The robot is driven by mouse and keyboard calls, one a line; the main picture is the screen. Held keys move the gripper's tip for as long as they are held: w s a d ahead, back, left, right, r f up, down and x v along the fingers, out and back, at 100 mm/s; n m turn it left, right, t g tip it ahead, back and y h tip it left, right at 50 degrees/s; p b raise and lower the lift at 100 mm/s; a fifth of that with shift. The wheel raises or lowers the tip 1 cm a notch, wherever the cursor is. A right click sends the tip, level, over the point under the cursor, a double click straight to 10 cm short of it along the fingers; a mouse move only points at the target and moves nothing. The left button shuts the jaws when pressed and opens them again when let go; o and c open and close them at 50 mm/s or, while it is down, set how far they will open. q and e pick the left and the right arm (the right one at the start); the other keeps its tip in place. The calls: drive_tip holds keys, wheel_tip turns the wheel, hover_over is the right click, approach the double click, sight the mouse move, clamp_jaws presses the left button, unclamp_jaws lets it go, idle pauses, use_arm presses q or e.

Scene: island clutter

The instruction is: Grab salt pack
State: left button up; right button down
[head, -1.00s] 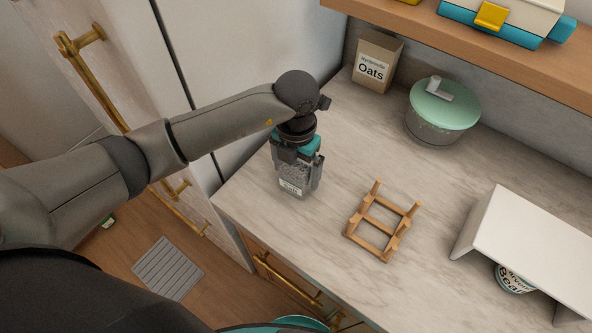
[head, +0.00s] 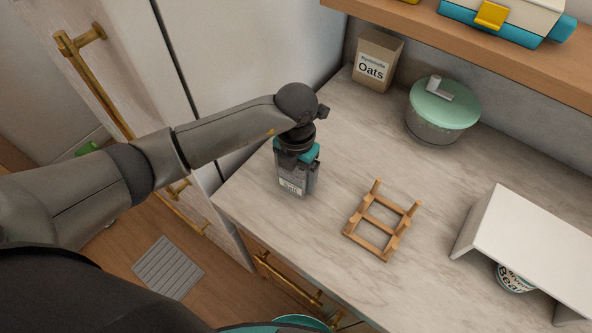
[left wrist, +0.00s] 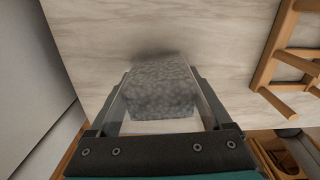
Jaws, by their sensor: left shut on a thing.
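The salt pack (head: 291,186) is a grey speckled pack with a pale label, upright at the left end of the counter in the head view. My left gripper (head: 298,178) comes down over it from above and is shut on it, one finger on each side. In the left wrist view the pack (left wrist: 160,92) fills the space between the two fingers of the gripper (left wrist: 160,100). I cannot tell whether its base touches the counter. My right gripper is not in view.
A wooden rack (head: 381,222) stands just right of the pack. Behind are an oats box (head: 375,62) and a green-lidded pot (head: 441,112). A white riser (head: 530,240) stands over a can (head: 514,278) at right. The counter's front edge is near.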

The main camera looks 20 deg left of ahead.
use_arm(q)
drive_tip(key=c, duration=0.4)
drive_tip(key=shift+r, duration=0.15)
